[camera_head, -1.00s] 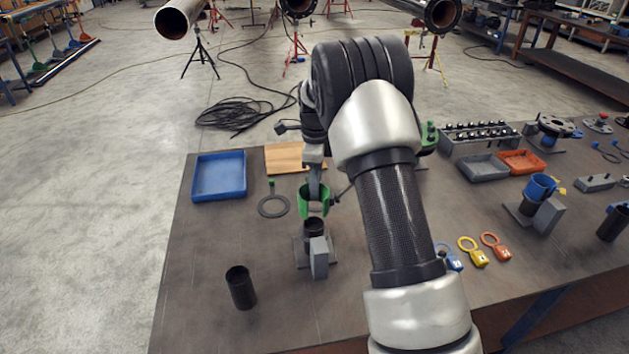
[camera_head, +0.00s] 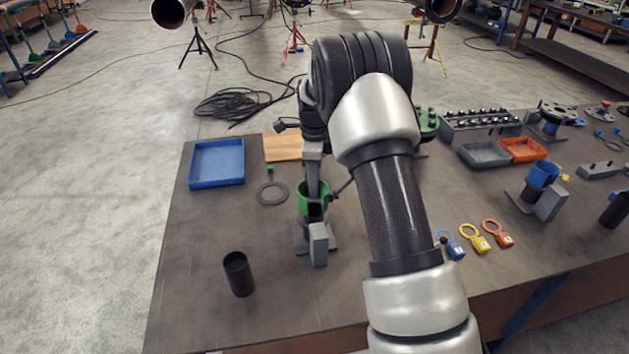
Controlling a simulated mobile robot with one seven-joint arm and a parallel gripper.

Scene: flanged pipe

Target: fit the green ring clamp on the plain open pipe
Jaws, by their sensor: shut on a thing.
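The green ring clamp (camera_head: 313,206) is at the top of a short dark pipe in a grey stand (camera_head: 318,245), left of my arm. The clamp hides the pipe's top, so I cannot tell how far down around the pipe it sits. My gripper (camera_head: 314,190) points down at the clamp and is shut on its edge; the fingertips are partly hidden. Another dark open pipe (camera_head: 239,274) stands alone on the table at the front left. A blue clamp (camera_head: 543,174) sits on a pipe in a similar stand at the right.
A flat grey ring (camera_head: 272,193) lies left of the clamp. A blue tray (camera_head: 217,163) and a wooden board (camera_head: 283,147) lie behind. Blue, yellow and orange tags (camera_head: 481,243) lie right of my arm. The table's front left (camera_head: 190,300) is mostly clear.

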